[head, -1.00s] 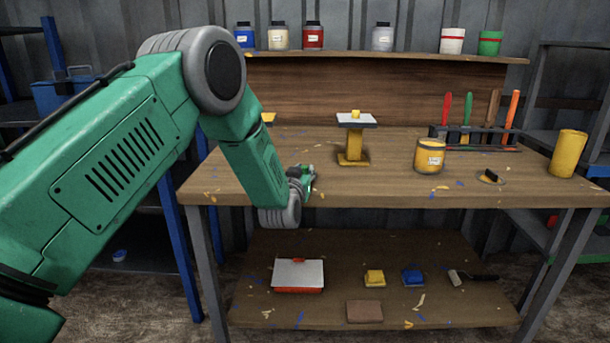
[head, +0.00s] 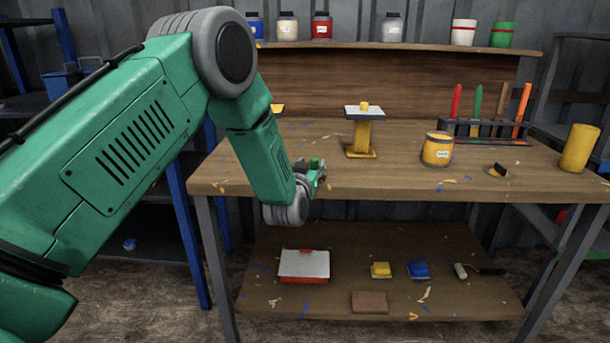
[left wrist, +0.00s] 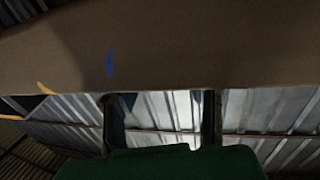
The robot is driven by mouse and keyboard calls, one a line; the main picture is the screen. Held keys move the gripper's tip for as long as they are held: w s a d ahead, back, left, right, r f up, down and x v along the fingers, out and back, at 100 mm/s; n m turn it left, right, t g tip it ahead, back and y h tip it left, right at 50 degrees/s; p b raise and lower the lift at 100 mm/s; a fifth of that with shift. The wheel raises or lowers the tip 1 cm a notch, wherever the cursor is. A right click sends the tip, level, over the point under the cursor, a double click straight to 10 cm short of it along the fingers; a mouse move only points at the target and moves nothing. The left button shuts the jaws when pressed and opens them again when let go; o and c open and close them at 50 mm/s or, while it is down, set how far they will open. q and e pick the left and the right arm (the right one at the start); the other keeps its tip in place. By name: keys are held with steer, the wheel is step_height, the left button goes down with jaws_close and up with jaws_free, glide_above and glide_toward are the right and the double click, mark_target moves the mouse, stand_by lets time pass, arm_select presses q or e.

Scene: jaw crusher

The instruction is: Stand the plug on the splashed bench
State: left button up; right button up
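The splashed bench (head: 300,182) is a wooden workbench with yellow and blue paint marks, in the middle of the head view. My left gripper (head: 318,177) is at its front edge, left of centre, small and partly hidden by my wrist. In the left wrist view, the two dark fingers (left wrist: 162,118) stand apart with wall showing between them. A green shape fills the bottom there, and a brown surface with a blue mark crosses the top. I cannot tell for certain which thing is the plug; a small dark-green piece shows at the gripper. My right gripper is not in view.
On the bench are a yellow stand (head: 362,135) with a pale top, a yellow tin (head: 437,149), a tool rack (head: 485,130) and a yellow cylinder (head: 579,149). The lower shelf (head: 345,255) holds a red-and-white box, blocks and a roller. The bench's front left is mostly clear.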

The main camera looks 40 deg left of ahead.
arm_select(q)
steer(key=p+v, duration=0.2)
steer(key=v, duration=0.8)
steer(key=s+d+f+m+g+h, duration=0.2)
steer(key=s+d+f+g, duration=0.2)
steer(key=s+f, duration=0.45)
steer(key=s+d+f+m+g+h, duration=0.1)
steer(key=s+d+f+g+h, duration=0.4)
steer(key=f, duration=0.7)
steer(key=s+d+f+g, duration=0.1)
steer(key=s+f+g, duration=0.2)
steer(key=s, duration=0.9)
steer(key=s+d+f+m+g, duration=0.1)
steer(key=s+f+g, duration=0.3)
steer(key=s, duration=0.9)
steer(key=shift+s+d+f+m+y, duration=0.15)
steer(key=shift+d+f+m+y, duration=0.15)
steer(key=shift+d+f+y, duration=0.15)
step_height(320, 180, up, 4)
steer(key=p, duration=0.4)
steer(key=shift+r, duration=0.25)
